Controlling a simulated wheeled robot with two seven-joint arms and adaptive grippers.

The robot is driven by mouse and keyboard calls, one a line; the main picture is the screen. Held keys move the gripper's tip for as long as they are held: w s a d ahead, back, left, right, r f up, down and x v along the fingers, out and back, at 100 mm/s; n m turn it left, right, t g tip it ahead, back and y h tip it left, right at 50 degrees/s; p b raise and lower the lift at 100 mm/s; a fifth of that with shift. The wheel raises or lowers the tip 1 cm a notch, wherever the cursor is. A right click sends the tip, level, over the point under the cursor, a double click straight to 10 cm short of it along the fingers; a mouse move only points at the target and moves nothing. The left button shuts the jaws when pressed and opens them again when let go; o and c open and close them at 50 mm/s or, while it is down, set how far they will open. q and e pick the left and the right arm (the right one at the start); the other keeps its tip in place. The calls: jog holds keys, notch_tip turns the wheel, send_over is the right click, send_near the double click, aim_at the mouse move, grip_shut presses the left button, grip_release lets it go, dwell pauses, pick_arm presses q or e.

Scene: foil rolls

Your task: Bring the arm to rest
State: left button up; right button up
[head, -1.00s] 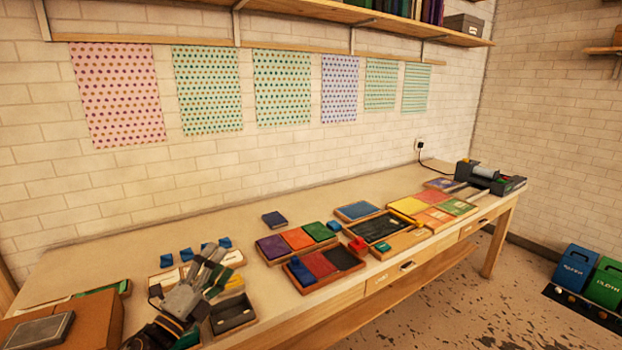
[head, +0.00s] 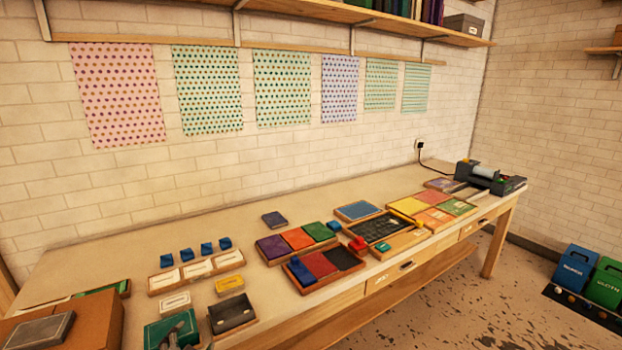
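My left gripper (head: 178,333) shows only as a small grey part at the bottom edge, over a green box or pad (head: 157,332). The rest of it is below the picture, and I cannot tell whether it is open or shut. Nothing is visible in it. My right gripper is not in view.
The long wooden workbench (head: 130,235) carries a dark open box (head: 232,314), a yellow block (head: 230,285), a tray with white labels (head: 196,271), several blue stamps (head: 187,255) and colored pads. A brown box (head: 90,320) stands at the lower left.

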pick_arm(q)
jog(key=s+d+f+n+g+h, duration=0.25)
jog(key=s+f+g, duration=0.2)
jog(key=s, duration=0.45)
jog(key=s+d+f+n+g+h, duration=0.1)
jog(key=s+d+f+n+g, duration=0.1)
jog(key=s+d+f+g, duration=0.35)
jog(key=s+a+f, duration=0.1)
jog(key=s+f, duration=0.1)
jog(key=f, duration=1.4)
jog(key=s+a+f, duration=0.1)
jog(key=s+f, duration=0.2)
jog(key=f, duration=1.4)
jog(key=s+a+f, duration=0.2)
jog(key=s+f, duration=0.8)
jog(key=s, duration=0.1)
jog(key=s+a+f+g, duration=0.1)
jog(key=s+a+f, duration=0.1)
jog(key=s+f, duration=0.8)
jog(key=shift+s+a+m+y, duration=0.2)
jog(key=shift+s+m+y, duration=0.2)
jog(key=shift+s, duration=0.2)
jog(key=shift+o, duration=0.4)
jog(key=shift+f, duration=0.1)
